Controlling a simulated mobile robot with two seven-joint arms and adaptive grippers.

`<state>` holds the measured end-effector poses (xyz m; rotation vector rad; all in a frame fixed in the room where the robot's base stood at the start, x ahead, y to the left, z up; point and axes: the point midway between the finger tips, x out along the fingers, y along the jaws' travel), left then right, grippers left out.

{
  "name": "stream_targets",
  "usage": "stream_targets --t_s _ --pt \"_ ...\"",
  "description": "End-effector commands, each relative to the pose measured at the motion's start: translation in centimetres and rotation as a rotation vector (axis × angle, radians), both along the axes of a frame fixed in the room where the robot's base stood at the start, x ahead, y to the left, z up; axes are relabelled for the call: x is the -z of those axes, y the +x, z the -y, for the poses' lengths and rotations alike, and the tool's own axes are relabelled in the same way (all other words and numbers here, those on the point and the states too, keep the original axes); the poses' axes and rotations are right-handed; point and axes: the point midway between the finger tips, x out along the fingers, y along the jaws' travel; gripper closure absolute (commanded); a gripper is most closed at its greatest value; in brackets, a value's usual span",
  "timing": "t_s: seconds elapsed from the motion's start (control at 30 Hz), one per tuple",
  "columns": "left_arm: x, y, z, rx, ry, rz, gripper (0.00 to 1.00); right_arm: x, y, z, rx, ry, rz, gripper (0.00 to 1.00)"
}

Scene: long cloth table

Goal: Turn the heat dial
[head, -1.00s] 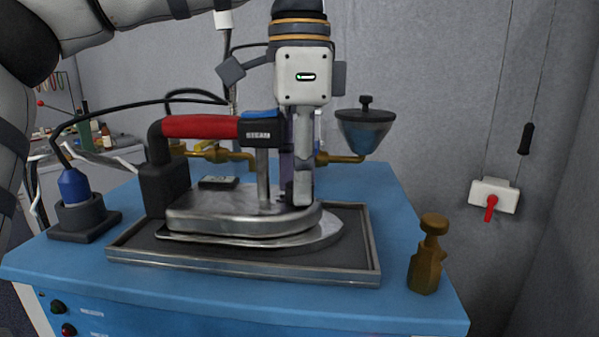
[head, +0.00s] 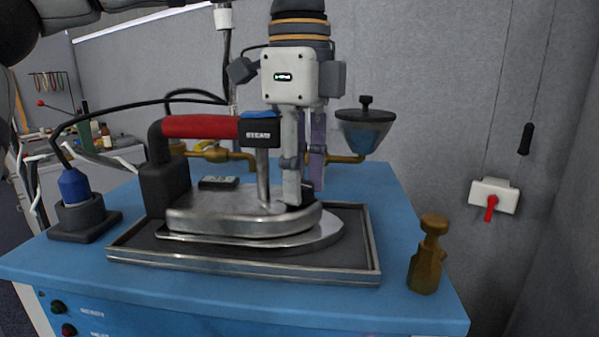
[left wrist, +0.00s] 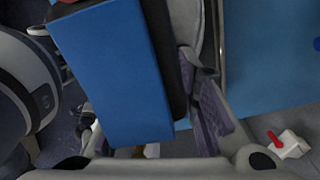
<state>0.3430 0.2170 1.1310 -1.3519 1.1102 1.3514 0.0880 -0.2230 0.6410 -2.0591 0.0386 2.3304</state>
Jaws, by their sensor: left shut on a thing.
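The steam iron (head: 243,216) stands on a metal tray, with a red handle (head: 201,126) and a black block marked STEAM under a blue top (head: 258,115). My left gripper (head: 307,197) points down just right of that block, its fingertips low at the iron's top. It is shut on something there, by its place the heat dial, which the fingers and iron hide. In the left wrist view the blue top (left wrist: 112,68) fills much of the picture beside the gripper's purple finger pad (left wrist: 211,113). My right gripper is not in view.
The tray (head: 372,245) rests on a blue bench top (head: 150,295). A blue funnel cup (head: 365,135) stands behind right, a brass piece (head: 427,262) front right, and a blue-capped plug (head: 74,188) in a black holder left. A black cable arches behind the handle.

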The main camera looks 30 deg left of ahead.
Motion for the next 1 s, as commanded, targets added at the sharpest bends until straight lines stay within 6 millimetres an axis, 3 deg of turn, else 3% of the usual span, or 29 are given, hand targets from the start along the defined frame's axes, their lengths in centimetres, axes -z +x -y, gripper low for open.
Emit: stream_targets --t_s 0.6,0.63,0.7,1.0 --pt "-0.04 0.02 -0.04 0.046 0.001 0.002 1.0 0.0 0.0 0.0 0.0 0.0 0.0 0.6" --pt "-0.04 0.02 -0.04 0.046 0.001 0.002 0.68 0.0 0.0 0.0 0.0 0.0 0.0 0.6" --pt "-0.04 0.03 -0.03 0.046 0.0 0.002 0.52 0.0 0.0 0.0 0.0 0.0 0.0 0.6" --pt "-0.14 0.02 0.0 0.046 0.0 0.001 0.51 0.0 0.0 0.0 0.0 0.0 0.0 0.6"
